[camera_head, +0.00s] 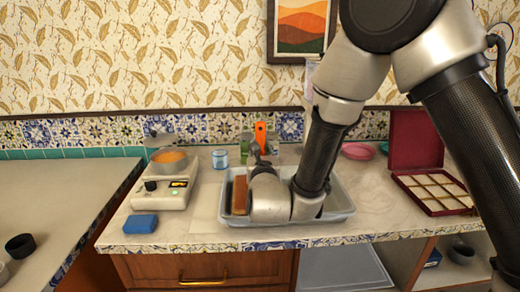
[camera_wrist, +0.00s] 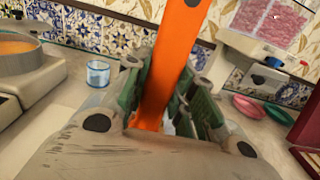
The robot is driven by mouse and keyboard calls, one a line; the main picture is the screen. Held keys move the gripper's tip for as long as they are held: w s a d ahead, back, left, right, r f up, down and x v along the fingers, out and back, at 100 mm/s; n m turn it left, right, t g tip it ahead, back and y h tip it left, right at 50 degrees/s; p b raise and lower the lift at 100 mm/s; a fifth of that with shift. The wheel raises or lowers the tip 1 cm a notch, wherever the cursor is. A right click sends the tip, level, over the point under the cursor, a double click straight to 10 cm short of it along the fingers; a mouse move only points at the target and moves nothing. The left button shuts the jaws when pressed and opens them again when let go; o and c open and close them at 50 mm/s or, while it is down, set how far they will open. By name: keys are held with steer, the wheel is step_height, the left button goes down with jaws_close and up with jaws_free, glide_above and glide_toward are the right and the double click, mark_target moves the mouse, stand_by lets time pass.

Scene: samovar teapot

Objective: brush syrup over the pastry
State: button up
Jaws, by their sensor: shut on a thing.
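My gripper (camera_wrist: 165,85) has green fingers shut on an orange brush handle (camera_wrist: 175,60), which stands up between them. In the head view the orange handle (camera_head: 260,137) shows above my wrist, near the back wall. Its bristles cannot be made out. A pan of orange syrup (camera_head: 169,158) sits on the cream hot plate at left, and the pan (camera_wrist: 18,62) also shows at the left of the wrist view. A brown slab, seemingly the pastry (camera_head: 240,194), lies in the grey tray (camera_head: 341,214), partly hidden behind my wrist.
A blue glass (camera_head: 220,159) stands between the pan and my gripper. A blue sponge (camera_head: 140,224) lies at the front left. An open red box (camera_head: 416,145) and pink dishes (camera_head: 357,151) are at right. The counter between hot plate and tray is clear.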

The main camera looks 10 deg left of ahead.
steer(key=shift+v, duration=4.7)
steer(key=d+x, duration=0.2)
steer(key=x, duration=0.6)
steer(key=w+d+x, duration=0.1)
steer(key=d+x, duration=0.1)
steer(key=x, duration=0.7)
steer(key=shift+w+a, duration=0.2)
steer(key=shift+a, duration=0.35)
stand_by(1.1)
